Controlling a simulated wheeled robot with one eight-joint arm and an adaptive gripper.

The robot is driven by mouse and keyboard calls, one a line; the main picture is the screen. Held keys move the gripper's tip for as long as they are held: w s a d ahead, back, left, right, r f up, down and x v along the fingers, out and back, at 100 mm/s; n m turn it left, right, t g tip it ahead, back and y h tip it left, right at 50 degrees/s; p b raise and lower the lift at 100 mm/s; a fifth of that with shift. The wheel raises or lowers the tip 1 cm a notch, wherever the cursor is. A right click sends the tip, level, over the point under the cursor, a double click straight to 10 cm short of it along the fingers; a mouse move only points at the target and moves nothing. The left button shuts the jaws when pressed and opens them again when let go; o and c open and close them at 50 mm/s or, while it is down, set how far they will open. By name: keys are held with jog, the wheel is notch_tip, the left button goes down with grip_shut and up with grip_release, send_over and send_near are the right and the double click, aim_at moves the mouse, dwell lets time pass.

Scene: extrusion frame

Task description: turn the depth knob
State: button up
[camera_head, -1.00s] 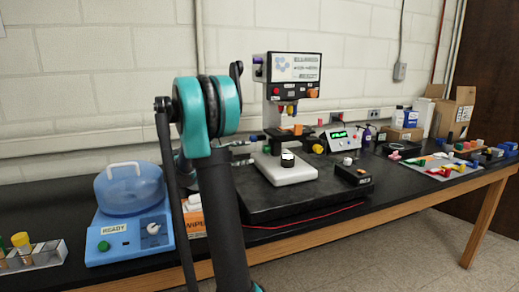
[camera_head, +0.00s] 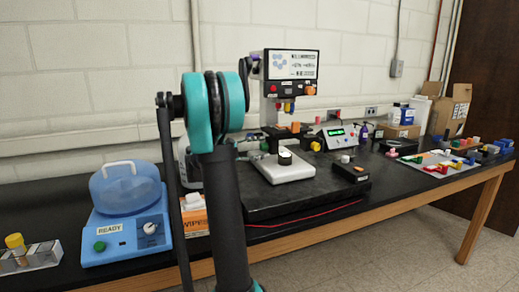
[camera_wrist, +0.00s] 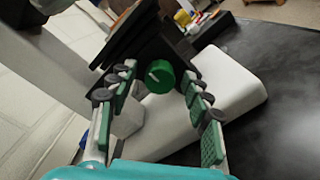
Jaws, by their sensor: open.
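A round green knob (camera_wrist: 159,76) with a pale line on its face sits on the side of a dark bench machine. No label on it is readable. My gripper (camera_wrist: 160,70) is open, with one row of green finger pads on each side of the knob. I see gaps between the pads and the knob, and whether anything touches is unclear. In the head view the green knob (camera_head: 264,146) is small at the machine's left side. My gripper is small there and partly hidden by my arm.
The machine's white base (camera_head: 285,174) is close below; it also shows in the wrist view (camera_wrist: 225,90). A display head (camera_head: 290,65) stands above. A blue lidded device (camera_head: 125,225) stands left. An orange-white box (camera_head: 193,215) is beside my arm.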

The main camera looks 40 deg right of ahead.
grip_shut()
dwell(0.3)
jog(key=m, duration=0.5)
jog(key=shift+m, duration=0.4)
jog(key=m, duration=0.5)
dwell(0.3)
grip_release()
